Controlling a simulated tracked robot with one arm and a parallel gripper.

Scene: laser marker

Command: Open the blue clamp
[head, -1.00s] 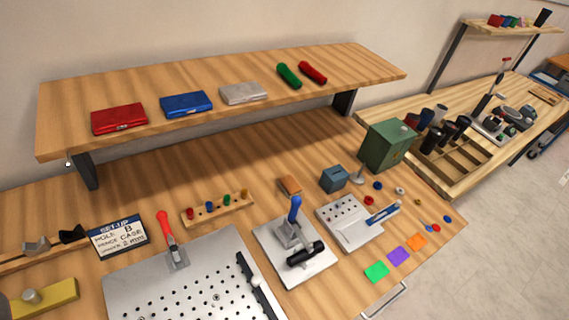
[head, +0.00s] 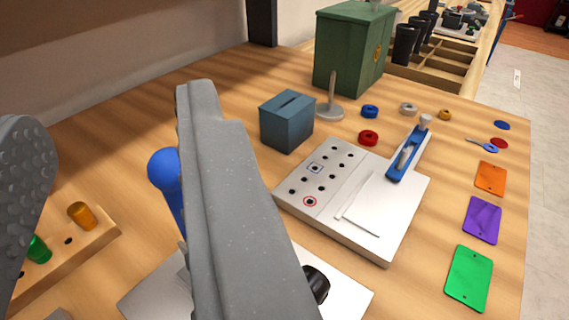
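The blue clamp's handle (head: 165,172) stands up with a rounded blue tip. It shows just left of my gripper's right-hand finger, which hides the lower handle and most of the clamp body. The clamp's pale base plate (head: 345,290) shows at the bottom, with the end of a black cylinder (head: 317,284) on it. My gripper (head: 110,105) is open. One grey finger is at the left edge and the other crosses the middle. The handle appears between them in the picture, nearer the right finger; I cannot tell whether they touch.
A white plate with holes (head: 385,240) lies to the right, carrying a blue-and-silver tool (head: 408,155). Behind stand a blue-grey box (head: 287,122), a green cabinet (head: 350,50) and a metal post (head: 330,95). A wooden peg strip (head: 70,255) is at left. Coloured tags (head: 470,278) lie at right.

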